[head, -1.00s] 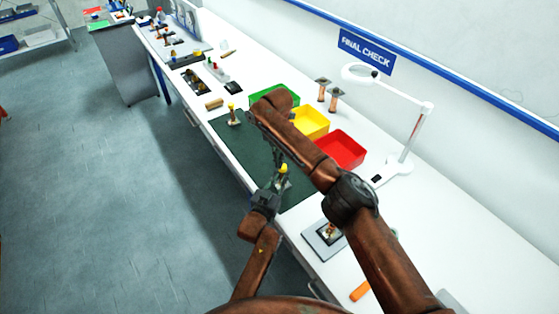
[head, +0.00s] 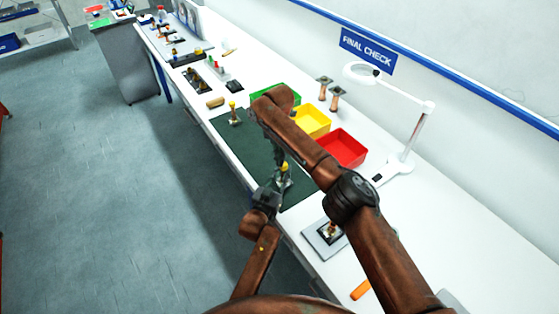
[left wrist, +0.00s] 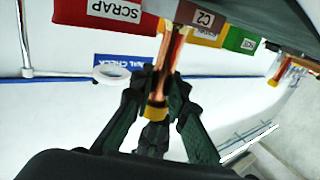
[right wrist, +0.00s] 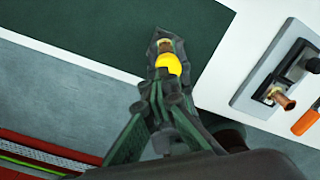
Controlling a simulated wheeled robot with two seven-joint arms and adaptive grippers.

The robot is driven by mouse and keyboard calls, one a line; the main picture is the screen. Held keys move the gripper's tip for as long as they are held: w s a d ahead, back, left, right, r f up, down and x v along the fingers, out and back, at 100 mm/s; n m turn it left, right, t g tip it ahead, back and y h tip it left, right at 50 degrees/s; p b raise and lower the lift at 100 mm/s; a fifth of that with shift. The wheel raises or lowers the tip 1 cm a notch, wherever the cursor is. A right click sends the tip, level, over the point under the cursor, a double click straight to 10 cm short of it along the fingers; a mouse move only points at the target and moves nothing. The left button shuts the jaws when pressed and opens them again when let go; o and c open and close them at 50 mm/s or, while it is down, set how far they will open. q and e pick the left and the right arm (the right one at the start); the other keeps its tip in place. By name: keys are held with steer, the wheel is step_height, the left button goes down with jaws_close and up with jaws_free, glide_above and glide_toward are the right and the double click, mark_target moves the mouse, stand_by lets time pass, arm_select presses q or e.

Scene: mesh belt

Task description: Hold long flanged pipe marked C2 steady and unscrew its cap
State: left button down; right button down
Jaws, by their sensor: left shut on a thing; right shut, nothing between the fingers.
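The long flanged pipe marked C2 is copper, with a yellow cap (head: 285,167) on its upper end. My left gripper (left wrist: 163,88) is shut on the pipe, near the cap. My right gripper (right wrist: 162,86) is shut and empty, its fingertips close by the yellow cap (right wrist: 168,64). Whether they touch it I cannot tell. In the head view, my right arm partly hides the pipe.
A dark green mat (head: 250,150) covers the bench front. Another yellow-capped pipe (head: 234,113) stands on it. Green (head: 290,92), yellow (head: 313,122) and red (head: 342,148) bins stand behind. A magnifier lamp (head: 405,158) and a grey plate with a fitting (head: 315,238) are to the right.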

steer(key=shift+w+r, duration=0.1)
steer(key=shift+r, duration=0.65)
arm_select(q)
steer(key=shift+f, duration=0.1)
arm_select(e)
steer(key=shift+r, duration=2.05)
arm_select(q)
steer(key=c, duration=1.8)
jaws_free()
steer(key=shift+f, duration=0.1)
steer(key=shift+s+a, duration=0.1)
steer(key=v, duration=1.1)
steer(key=shift+s+a, duration=0.1)
steer(key=shift+s, duration=0.3)
